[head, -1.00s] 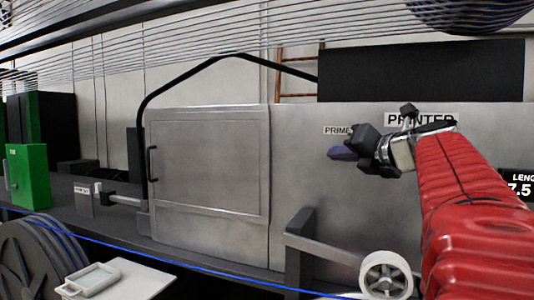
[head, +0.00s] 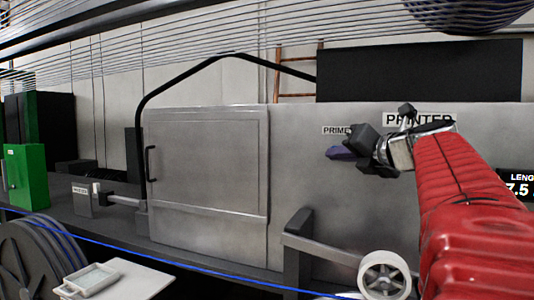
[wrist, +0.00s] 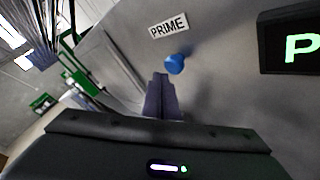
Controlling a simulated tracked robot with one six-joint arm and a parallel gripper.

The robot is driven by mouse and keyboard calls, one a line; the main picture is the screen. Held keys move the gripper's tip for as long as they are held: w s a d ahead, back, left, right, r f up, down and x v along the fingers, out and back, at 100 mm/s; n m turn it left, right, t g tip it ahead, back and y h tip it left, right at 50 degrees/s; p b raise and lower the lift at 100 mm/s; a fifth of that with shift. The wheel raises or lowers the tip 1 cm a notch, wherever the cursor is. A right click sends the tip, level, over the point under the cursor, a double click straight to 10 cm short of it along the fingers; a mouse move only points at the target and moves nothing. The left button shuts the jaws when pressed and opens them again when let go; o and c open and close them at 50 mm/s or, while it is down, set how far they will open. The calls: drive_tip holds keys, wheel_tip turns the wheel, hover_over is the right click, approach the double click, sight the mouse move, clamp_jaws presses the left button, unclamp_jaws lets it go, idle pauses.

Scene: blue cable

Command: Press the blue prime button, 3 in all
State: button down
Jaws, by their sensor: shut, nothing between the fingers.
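The blue prime button (wrist: 175,64) sticks out from the grey printer panel in the wrist view, just below the PRIME label (wrist: 169,25). My gripper (wrist: 160,78) is shut and empty. In the wrist view its fingertips lie just below and left of the button, and a gap shows between them in the picture. In the head view my gripper (head: 332,153) is at the panel just below the PRIME label (head: 336,130). The button is hidden there behind the gripper. Whether the fingers are clear of the panel in depth is hard to tell.
The printer cabinet (head: 208,230) has a closed door with a black handle. A display (wrist: 304,47) with a green letter is right of the button. A bracket with a white roller (head: 386,275) stands below my arm. A blue cable (head: 160,257) runs along the front.

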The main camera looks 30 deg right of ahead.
drive_tip(key=shift+d, duration=0.1)
idle(0.5)
drive_tip(key=shift+w+d, duration=0.2)
drive_tip(key=shift+w, duration=0.05)
drive_tip(key=shift+w+d, duration=0.45)
drive_tip(key=shift+d, duration=0.2)
idle(1.6)
idle(0.3)
drive_tip(key=shift+s+a, duration=0.7)
drive_tip(key=shift+a, duration=0.25)
drive_tip(key=s+a, duration=0.1)
drive_tip(key=a, duration=0.1)
drive_tip(key=s+a, duration=0.2)
idle(0.6)
idle(0.5)
